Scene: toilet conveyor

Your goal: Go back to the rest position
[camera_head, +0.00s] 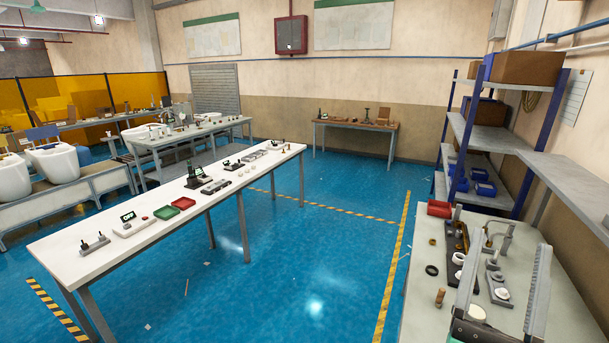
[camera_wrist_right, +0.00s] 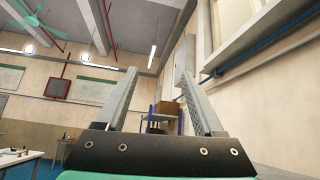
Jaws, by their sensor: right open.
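My right gripper (camera_head: 506,268) stands at the lower right of the head view, over the right-hand bench. Its two long grey fingers are spread apart and point upward in the picture. In the right wrist view the same gripper (camera_wrist_right: 166,98) is open, with nothing between its fingers. Behind the fingers are the wall, the ceiling and part of a shelf. My left gripper does not show in either view.
The right bench (camera_head: 423,282) holds small parts, a red bin (camera_head: 439,209) and metal fixtures close to my right gripper. A blue-framed shelf (camera_head: 469,142) stands behind it. A long white table (camera_head: 150,243) stands left.

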